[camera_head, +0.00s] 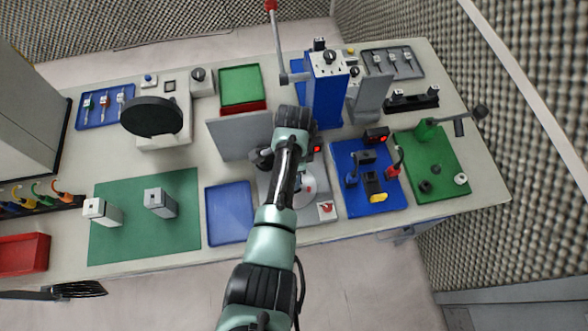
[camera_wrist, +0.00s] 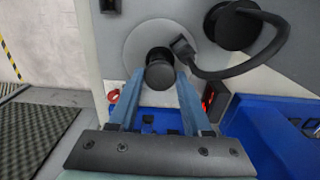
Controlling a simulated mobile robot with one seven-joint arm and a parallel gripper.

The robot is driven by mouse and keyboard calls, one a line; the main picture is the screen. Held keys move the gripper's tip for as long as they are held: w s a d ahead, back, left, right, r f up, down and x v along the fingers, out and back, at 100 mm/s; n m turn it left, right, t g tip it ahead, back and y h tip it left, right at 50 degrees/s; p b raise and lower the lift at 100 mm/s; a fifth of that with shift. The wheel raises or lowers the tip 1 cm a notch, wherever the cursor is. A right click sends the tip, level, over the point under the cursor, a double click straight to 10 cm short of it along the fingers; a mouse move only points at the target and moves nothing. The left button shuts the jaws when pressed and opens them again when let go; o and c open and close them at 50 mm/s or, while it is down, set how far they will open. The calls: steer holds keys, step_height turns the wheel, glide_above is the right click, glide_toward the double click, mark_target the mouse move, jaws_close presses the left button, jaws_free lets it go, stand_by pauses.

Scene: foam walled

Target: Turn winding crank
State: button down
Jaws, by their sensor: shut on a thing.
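In the wrist view, a round black knob (camera_wrist: 160,75) stands in front of a pale grey disc (camera_wrist: 150,38) on a grey panel. My gripper (camera_wrist: 160,85) has its two blue fingers shut on this knob. A black bent arm (camera_wrist: 225,70) runs close to the knob and curves up to a larger black hub (camera_wrist: 232,25) on the right. I cannot tell how the knob joins the disc or this arm. In the head view, my arm covers the gripper and most of this station; part of the pale disc (camera_head: 305,187) shows to the right.
A red-lit display (camera_wrist: 208,96) and a red button (camera_wrist: 113,96) sit near the fingers. To the right in the head view are a blue tray with small fixtures (camera_head: 385,205) and a green board (camera_head: 445,185) bearing another crank (camera_head: 460,127). An empty blue tray (camera_head: 228,212) lies left.

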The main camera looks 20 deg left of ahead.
steer(key=shift+m, duration=8.7)
steer(key=shift+m+b, duration=0.4)
steer(key=shift+m, duration=1)
steer(key=shift+a+f+m+b, duration=0.1)
steer(key=shift+a+m+b, duration=0.05)
steer(key=shift+m+b, duration=1.05)
steer(key=m+b, duration=0.2)
steer(key=b, duration=0.3)
steer(key=shift+f, duration=0.2)
steer(key=shift+m+b, duration=0.5)
steer(key=shift+b, duration=0.45)
steer(key=shift+r+m+b, duration=0.15)
steer(key=shift+m+b, duration=0.25)
steer(key=shift+b, duration=0.6)
